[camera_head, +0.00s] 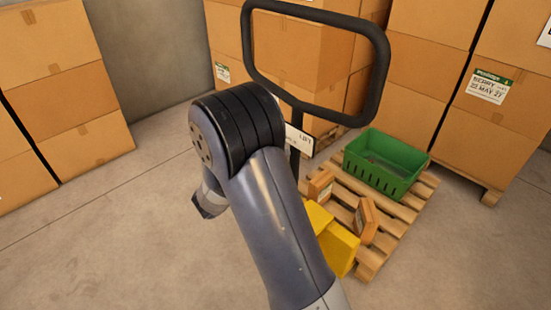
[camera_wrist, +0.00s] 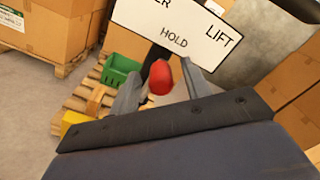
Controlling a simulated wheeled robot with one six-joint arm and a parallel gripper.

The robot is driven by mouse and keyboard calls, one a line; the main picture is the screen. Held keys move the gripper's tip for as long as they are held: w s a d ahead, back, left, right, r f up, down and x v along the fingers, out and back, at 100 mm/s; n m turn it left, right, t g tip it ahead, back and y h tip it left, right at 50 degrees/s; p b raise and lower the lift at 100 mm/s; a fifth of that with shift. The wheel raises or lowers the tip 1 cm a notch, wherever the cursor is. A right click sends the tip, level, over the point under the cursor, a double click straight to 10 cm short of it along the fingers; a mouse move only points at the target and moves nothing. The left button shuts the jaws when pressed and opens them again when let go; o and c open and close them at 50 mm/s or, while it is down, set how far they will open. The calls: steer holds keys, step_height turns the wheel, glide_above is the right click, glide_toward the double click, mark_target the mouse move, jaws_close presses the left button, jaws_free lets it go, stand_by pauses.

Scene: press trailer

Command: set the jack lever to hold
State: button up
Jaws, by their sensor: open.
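The jack's black loop handle (camera_head: 378,95) stands upright behind my arm in the head view. Its white label plate (camera_wrist: 178,22) shows HOLD in the middle, LIFT at the right and part of another word ending in ER at the left. The lever's red knob (camera_wrist: 160,77) is just below HOLD, slightly left of the word. My gripper (camera_wrist: 161,88) is open, with one finger on each side of the knob; I cannot tell whether either touches it. The lever's stem is mostly hidden. In the head view my arm hides the lever, and part of the plate (camera_head: 304,142) shows.
The jack's yellow body (camera_head: 340,246) is beside a wooden pallet (camera_head: 408,213). The pallet bears a green crate (camera_head: 385,165) and small boxes (camera_head: 366,220). Stacked cartons (camera_head: 70,105) stand at left, behind and right. Bare floor (camera_head: 110,240) is open at the left.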

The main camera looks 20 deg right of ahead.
steer(key=v, duration=1)
steer(key=shift+a, duration=0.35)
steer(key=shift+d, duration=0.1)
steer(key=x, duration=1)
steer(key=shift+d+f, duration=0.1)
steer(key=shift+d, duration=0.3)
steer(key=shift+b, duration=0.3)
